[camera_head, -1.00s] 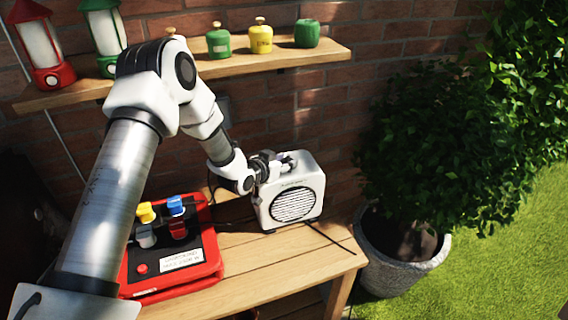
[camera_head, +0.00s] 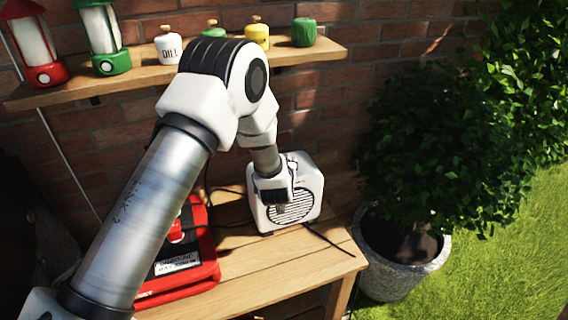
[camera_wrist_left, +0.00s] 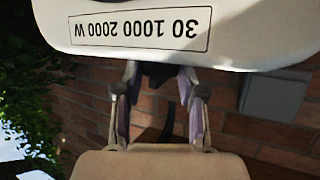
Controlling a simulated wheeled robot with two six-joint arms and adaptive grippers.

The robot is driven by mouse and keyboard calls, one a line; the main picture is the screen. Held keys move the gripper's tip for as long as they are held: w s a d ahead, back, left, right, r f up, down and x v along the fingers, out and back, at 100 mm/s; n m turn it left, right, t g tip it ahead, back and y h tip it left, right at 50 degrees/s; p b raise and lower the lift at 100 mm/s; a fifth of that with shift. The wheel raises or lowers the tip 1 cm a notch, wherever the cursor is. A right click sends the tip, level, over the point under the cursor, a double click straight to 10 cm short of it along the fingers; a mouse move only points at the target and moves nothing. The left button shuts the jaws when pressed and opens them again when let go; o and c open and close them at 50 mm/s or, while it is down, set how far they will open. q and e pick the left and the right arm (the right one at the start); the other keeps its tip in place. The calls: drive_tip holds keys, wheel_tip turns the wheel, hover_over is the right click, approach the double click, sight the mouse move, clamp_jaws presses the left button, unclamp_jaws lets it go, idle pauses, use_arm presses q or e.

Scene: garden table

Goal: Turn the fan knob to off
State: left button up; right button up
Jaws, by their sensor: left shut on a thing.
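The white fan heater (camera_head: 311,180) stands upright on the wooden table in the head view, its round grille (camera_head: 299,207) facing forward. My left arm covers its left part and top. In the left wrist view the fan's pale body (camera_wrist_left: 270,45) fills the top, with its label "30 1000 2000 W" (camera_wrist_left: 140,30) upside down. My left gripper (camera_wrist_left: 156,80) is at the fan's edge, shut on the dark fan knob (camera_wrist_left: 154,72) between its fingertips. The knob's pointer and setting cannot be made out. My right gripper is in no view.
A red box (camera_head: 207,255) stands left of the fan, partly behind my arm. A wooden shelf (camera_head: 180,72) with lanterns and several small bottles is above. A potted bush (camera_head: 400,270) stands right of the table.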

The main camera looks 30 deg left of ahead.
use_arm(q)
drive_tip(key=o, duration=0.9)
drive_tip(key=shift+o, duration=1.2)
drive_tip(key=shift+w+a+f, duration=0.1)
drive_tip(key=shift+w+f, duration=0.05)
drive_tip(key=v, duration=1.2)
drive_tip(key=shift+w, duration=0.1)
